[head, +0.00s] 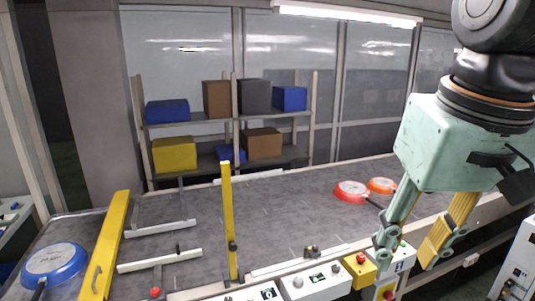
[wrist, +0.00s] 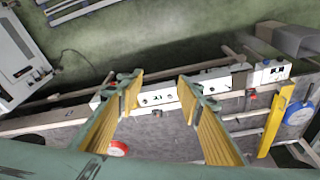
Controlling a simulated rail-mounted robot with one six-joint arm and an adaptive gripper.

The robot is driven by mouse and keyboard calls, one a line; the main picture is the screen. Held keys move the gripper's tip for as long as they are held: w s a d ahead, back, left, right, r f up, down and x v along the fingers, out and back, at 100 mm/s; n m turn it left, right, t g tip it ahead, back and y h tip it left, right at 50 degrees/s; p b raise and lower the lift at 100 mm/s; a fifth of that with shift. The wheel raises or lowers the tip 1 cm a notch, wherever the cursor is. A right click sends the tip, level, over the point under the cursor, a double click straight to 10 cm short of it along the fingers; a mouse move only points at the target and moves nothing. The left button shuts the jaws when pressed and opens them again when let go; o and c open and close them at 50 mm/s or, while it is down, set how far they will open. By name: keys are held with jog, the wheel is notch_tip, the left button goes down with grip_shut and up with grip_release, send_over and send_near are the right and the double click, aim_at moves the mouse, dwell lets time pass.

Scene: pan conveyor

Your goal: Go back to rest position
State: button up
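My gripper (head: 412,240) hangs at the right of the head view, above the front edge of the conveyor (head: 290,205). In the wrist view my gripper (wrist: 160,95) shows its two yellow-padded fingers wide apart with nothing between them. A red pan (head: 351,191) and an orange pan (head: 382,186) lie on the conveyor behind the gripper. A red pan edge (wrist: 118,149) also shows near the left finger in the wrist view. A blue pan (head: 55,262) lies at the far left end, and it also shows at the right of the wrist view (wrist: 298,113).
White control boxes (head: 310,281) and a yellow button box (head: 360,268) line the front edge, close to the gripper. A yellow upright post (head: 230,220) and a yellow bar (head: 107,245) stand over the belt. A shelf (head: 200,147) with several boxes is behind. The middle belt is clear.

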jog(key=s+f+t, duration=0.1)
jog(key=s+f, duration=0.2)
jog(key=s, duration=0.6)
jog(key=shift+s+a+f, duration=0.15)
jog(key=shift+s+f, duration=0.05)
jog(key=shift+f, duration=0.1)
dwell(1.0)
